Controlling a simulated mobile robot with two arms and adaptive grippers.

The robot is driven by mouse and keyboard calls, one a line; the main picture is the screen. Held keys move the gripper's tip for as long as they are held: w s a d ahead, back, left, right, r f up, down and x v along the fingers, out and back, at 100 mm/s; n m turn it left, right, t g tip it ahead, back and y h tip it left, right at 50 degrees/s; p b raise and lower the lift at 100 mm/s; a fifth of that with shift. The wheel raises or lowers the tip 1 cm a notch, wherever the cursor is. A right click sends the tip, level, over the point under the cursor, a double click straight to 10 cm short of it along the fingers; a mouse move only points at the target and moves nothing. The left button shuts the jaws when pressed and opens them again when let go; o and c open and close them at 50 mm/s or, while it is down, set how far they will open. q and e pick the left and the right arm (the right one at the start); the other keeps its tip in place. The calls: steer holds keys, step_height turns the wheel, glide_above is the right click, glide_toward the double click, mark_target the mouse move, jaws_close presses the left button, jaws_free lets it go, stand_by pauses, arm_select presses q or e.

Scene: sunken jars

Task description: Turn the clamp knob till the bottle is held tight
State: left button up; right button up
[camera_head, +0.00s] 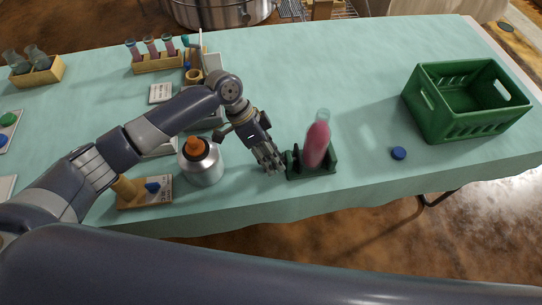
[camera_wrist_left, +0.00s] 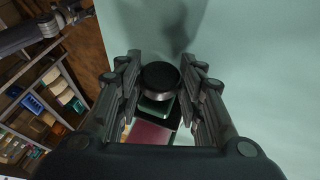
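The bottle (camera_head: 317,146), pink with a clear neck, stands in a green clamp (camera_head: 322,168) near the table's front edge, leaning slightly. My left gripper (camera_head: 272,162) is just left of the clamp. In the left wrist view, its fingers (camera_wrist_left: 162,92) are open around the round black clamp knob (camera_wrist_left: 160,76), with a gap on each side. The green clamp body (camera_wrist_left: 154,107) and a pink part, seemingly the bottle (camera_wrist_left: 148,133), show below the knob. In the head view the knob is hard to make out beside the gripper. My right gripper is not in view.
A blue cap (camera_head: 398,153) lies right of the clamp, and a green crate (camera_head: 424,118) stands farther right. A silver flask with an orange top (camera_head: 206,168) stands left of my left gripper. Racks of tubes (camera_head: 158,63) stand at the back left. The back middle is clear.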

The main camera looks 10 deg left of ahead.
arm_select(q)
steer(key=shift+c, duration=0.5)
steer(key=shift+s+r+t+p, duration=0.15)
steer(key=shift+t+p, duration=0.15)
steer(key=shift+p, duration=0.25)
steer(key=t+p, duration=0.1)
steer(key=p, duration=0.1)
steer(key=t+y+p, duration=0.1)
steer(key=p, duration=0.1)
steer(key=shift+s+d+r+m+t+p, duration=0.2)
steer(key=shift+m+t+p, duration=0.1)
steer(key=shift+m+t, duration=0.1)
steer(key=shift+s+f+m+t+y+p, duration=0.15)
steer(key=shift+t+y+p, duration=0.1)
steer(key=shift+t+p, duration=0.45)
steer(key=shift+w+f+m+t+y+p, duration=0.15)
steer(key=shift+t+y+p, duration=0.1)
steer(key=shift+t+p, duration=0.4)
steer(key=shift+s, duration=0.1)
steer(key=o, duration=1.1)
